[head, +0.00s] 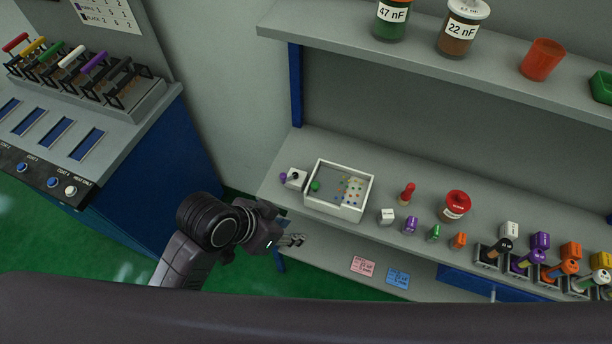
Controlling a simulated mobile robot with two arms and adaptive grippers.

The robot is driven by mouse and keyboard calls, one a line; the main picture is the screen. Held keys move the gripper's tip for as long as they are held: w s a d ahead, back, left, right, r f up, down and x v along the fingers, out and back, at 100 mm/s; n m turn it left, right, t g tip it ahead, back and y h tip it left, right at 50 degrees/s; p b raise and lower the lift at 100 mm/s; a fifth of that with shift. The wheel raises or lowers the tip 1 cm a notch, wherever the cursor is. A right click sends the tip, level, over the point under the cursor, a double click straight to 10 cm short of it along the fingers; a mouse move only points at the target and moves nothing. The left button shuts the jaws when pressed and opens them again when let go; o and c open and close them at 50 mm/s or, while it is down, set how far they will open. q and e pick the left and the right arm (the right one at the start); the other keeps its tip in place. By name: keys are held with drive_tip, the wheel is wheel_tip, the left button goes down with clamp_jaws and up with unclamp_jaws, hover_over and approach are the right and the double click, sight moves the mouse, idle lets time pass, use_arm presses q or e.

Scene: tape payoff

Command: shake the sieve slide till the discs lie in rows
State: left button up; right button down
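A white open-topped box (352,212), which looks like the sieve slide, sits near the front left of the bench. Small coloured discs (352,189) lie in it, mostly toward its right side; they are too small to tell whether they form rows. A green round piece (315,186) is at its left inner side. A white block (296,178) with a purple knob (283,177) stands at its left. My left gripper (297,240) is in front of the bench, below and left of the box and apart from it. Its fingers are too small to judge. My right gripper is not in view.
Right of the box stand a red-handled piece (407,194), a red-lidded jar (454,206), small coloured blocks and a row of holders. A shelf (420,52) with jars overhangs behind. A blue cabinet (165,170) with coloured-handled levers stands at the left.

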use_arm(q)
drive_tip(key=w+d+r+m+g+h, duration=0.2)
drive_tip(key=w+d+r+m+g, duration=0.1)
drive_tip(key=d+m, duration=0.55)
drive_tip(key=m+g+y, duration=0.2)
drive_tip(key=m+y, duration=0.1)
drive_tip(key=m, duration=0.2)
approach(314, 184)
drive_tip(key=p+x, duration=0.2)
drive_tip(key=x, duration=0.5)
drive_tip(key=shift+d+f, duration=0.15)
drive_tip(key=shift+f, duration=0.45)
clamp_jaws()
drive_tip(key=shift+h, duration=0.3)
